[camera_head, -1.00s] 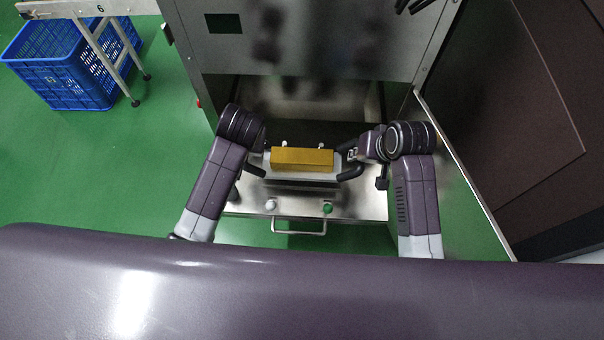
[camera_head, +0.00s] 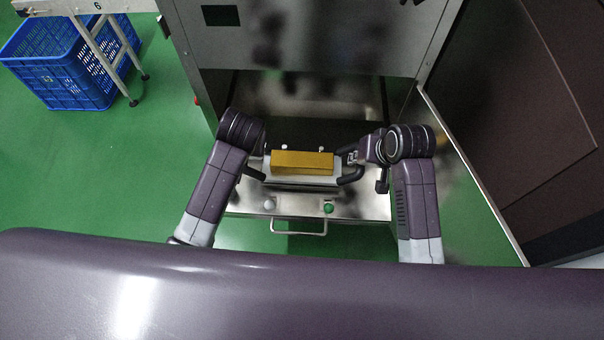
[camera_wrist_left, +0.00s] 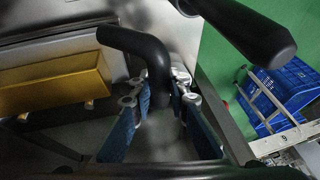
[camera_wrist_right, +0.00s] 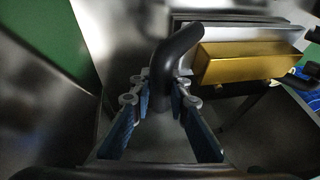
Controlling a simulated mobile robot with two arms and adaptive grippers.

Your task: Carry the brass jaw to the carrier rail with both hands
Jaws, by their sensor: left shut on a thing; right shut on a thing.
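The brass jaw (camera_head: 302,162) is a gold bar on a grey metal body with a black bent handle at each end. It sits level between my two grippers, over the front of the steel machine. My left gripper (camera_head: 260,168) is shut on the left black handle, which shows between its blue fingers in the left wrist view (camera_wrist_left: 158,88). My right gripper (camera_head: 348,157) is shut on the right black handle, seen in the right wrist view (camera_wrist_right: 165,75). I cannot tell how far the jaw is above the steel. I cannot make out the carrier rail for certain.
The steel machine front (camera_head: 310,40) stands behind the jaw, with a recess below it. A drawer handle (camera_head: 298,231) and a green button (camera_head: 328,207) are in front. A blue crate (camera_head: 70,65) is at far left. A dark cabinet (camera_head: 530,90) is at right.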

